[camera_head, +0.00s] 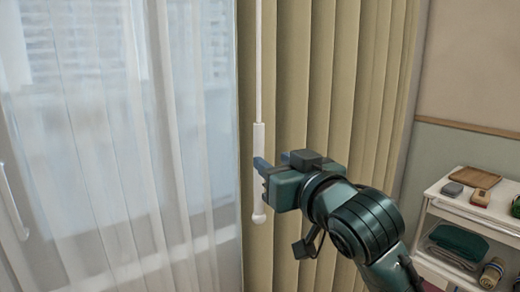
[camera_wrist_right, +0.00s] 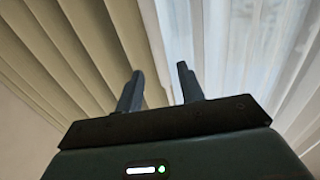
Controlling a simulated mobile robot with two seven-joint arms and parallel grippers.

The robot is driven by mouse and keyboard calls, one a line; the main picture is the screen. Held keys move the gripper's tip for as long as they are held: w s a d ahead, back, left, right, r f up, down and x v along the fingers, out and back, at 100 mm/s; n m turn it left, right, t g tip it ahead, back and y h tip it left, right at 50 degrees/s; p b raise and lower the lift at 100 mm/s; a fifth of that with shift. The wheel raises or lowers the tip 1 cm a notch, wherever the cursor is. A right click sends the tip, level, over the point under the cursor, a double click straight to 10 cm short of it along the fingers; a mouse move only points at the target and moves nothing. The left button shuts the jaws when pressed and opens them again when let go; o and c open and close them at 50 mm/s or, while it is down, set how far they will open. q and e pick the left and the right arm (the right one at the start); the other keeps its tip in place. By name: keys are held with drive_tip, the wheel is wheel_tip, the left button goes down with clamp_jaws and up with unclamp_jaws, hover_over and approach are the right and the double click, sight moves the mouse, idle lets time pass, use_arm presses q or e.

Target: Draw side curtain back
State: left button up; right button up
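The beige side curtain (camera_head: 345,80) hangs in vertical folds right of the sheer white curtain (camera_head: 110,120). A thin white wand with a thicker handle (camera_head: 259,212) hangs in front of the beige curtain's left edge. My right gripper (camera_head: 263,170) is at the handle, its fingers overlapping it in the head view; I cannot tell whether they touch. In the right wrist view the two fingers (camera_wrist_right: 157,92) stand apart, with the beige curtain (camera_wrist_right: 60,50) on the left and the sheer curtain (camera_wrist_right: 230,45) on the right. My left gripper is out of view.
A white shelf unit (camera_head: 432,203) stands at the right by the wall, with small boxes on top and folded cloths below. A second white handle (camera_head: 12,200) shows at the far left by the sheer curtain. The space in front of the sheer curtain looks clear.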

sight(261, 153)
drive_tip(key=p+x, duration=0.1)
drive_tip(key=x, duration=0.6)
drive_tip(key=shift+w+a, duration=0.15)
drive_tip(key=shift+c, duration=0.2)
clamp_jaws()
